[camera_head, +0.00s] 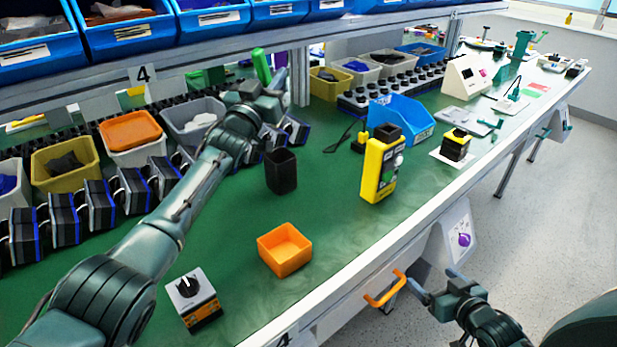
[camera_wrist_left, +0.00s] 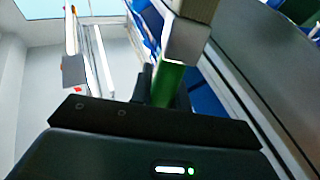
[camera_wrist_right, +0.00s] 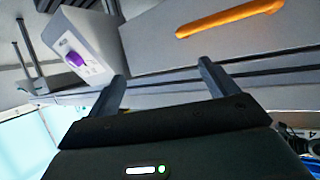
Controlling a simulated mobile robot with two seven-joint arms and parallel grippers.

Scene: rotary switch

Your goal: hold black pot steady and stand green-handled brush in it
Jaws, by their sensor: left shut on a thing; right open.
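The black pot (camera_head: 281,172) stands upright on the green bench top in the head view, with its open top facing up. My left gripper (camera_head: 266,88) is shut on the green-handled brush (camera_head: 262,66), above and behind the pot, near the shelf post. In the left wrist view the brush's green handle (camera_wrist_left: 168,84) stands up from between the fingers, with a pale block beyond it. My right gripper (camera_head: 434,283) is open and empty, off the bench's front edge and far from the pot. Its two spread fingers show in the right wrist view (camera_wrist_right: 163,84).
An orange square bin (camera_head: 285,250) and a rotary switch box (camera_head: 193,298) stand near the front. A yellow device (camera_head: 380,165) stands right of the pot. An orange drawer handle (camera_head: 385,290) is beside my right gripper. Bench around the pot is clear.

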